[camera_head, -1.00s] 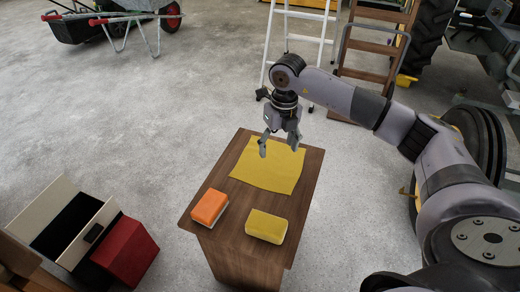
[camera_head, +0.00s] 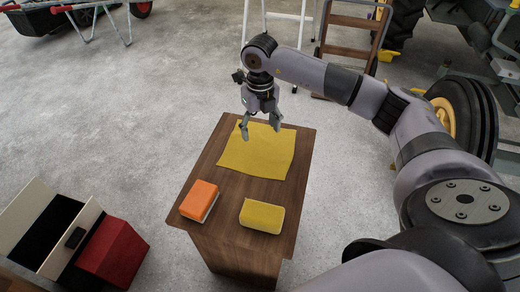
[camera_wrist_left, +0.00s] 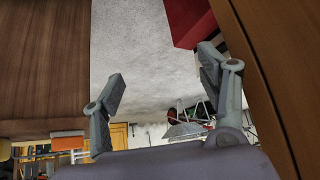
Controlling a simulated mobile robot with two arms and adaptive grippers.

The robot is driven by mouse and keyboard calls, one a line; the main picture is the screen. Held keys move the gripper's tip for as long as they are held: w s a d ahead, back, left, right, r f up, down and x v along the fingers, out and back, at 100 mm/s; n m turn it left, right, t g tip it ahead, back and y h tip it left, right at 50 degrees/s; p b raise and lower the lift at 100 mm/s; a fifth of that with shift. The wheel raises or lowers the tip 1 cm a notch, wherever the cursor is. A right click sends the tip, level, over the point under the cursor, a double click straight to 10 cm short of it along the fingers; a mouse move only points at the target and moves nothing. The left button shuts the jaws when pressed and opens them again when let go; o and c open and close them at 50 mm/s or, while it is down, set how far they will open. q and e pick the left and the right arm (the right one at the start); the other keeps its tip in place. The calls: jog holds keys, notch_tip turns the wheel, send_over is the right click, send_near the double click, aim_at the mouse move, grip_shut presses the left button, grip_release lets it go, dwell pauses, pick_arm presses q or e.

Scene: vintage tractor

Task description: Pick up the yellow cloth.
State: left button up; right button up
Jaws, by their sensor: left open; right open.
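The yellow cloth (camera_head: 258,155) lies flat on the far half of a small wooden table (camera_head: 223,192) in the head view. My right gripper (camera_head: 261,132) points down over the cloth's far part, fingers apart and empty; it looks above the cloth, but the exact gap is hard to judge. My left gripper (camera_wrist_left: 162,75) shows only in the left wrist view, open with nothing between its fingers. The cloth cannot be made out in that view.
On the table's near half are an orange sponge (camera_head: 199,200) and a yellow sponge (camera_head: 262,216). An open box (camera_head: 35,215) and a red box (camera_head: 112,252) stand at lower left.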

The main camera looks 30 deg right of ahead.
aim_at(260, 149)
notch_tip(260, 149, down, 3)
jog(key=shift+r+b, duration=0.15)
jog(key=shift+b, duration=0.9)
notch_tip(260, 149, down, 3)
jog(key=shift+r+b, duration=0.1)
jog(key=shift+b, duration=0.75)
pick_arm(q)
jog(key=w+d+r+t+h, duration=0.1)
jog(key=w+d+r+t, duration=0.1)
jog(key=w+r+t, duration=0.3)
jog(key=w+d+r+t+h, duration=0.2)
jog(key=w+r+t, duration=0.2)
jog(key=r, duration=0.6)
jog(key=shift+w+d+r+m+t, duration=0.2)
jog(key=shift+w+d+m+t, duration=0.15)
jog(key=shift+t, duration=0.55)
pick_arm(e)
jog(key=shift+f, duration=0.2)
pick_arm(q)
jog(key=shift+d+r, duration=0.1)
pick_arm(e)
jog(key=shift+f, duration=0.15)
jog(key=shift+f, duration=0.1)
jog(key=shift+c, duration=0.3)
pick_arm(q)
jog(key=shift+r+t, duration=0.3)
pick_arm(e)
jog(key=shift+c, duration=0.6)
jog(key=shift+s+f, duration=0.15)
grip_shut()
